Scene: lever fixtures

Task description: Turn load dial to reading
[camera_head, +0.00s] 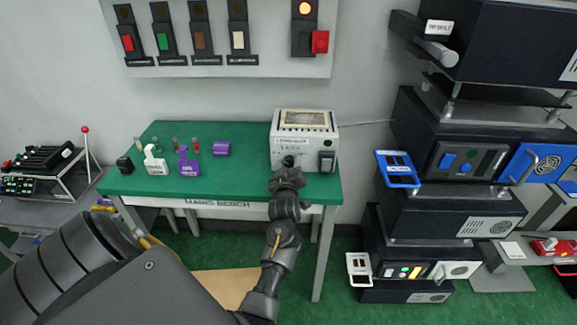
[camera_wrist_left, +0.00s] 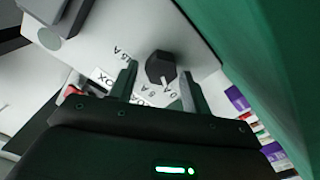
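The load dial is a dark faceted knob (camera_wrist_left: 160,68) with a light pointer, on the pale face of a meter box. The box (camera_head: 303,140) stands at the back right of the green bench. Small printed marks surround the dial in the left wrist view. My left gripper (camera_wrist_left: 157,85) is open, with its fingers apart in front of the face and the dial showing between and just beyond their tips. I cannot tell whether they touch it. In the head view my left gripper (camera_head: 288,168) covers the lower front of the box. The meter's reading is too small to read. My right gripper is not in view.
The green bench (camera_head: 240,180) carries a white lever fixture (camera_head: 155,163), a purple lever fixture (camera_head: 187,163) and a purple block (camera_head: 221,148) left of the box. A black switch (camera_head: 327,162) is at the box's right. Dark equipment racks (camera_head: 450,140) stand to the right.

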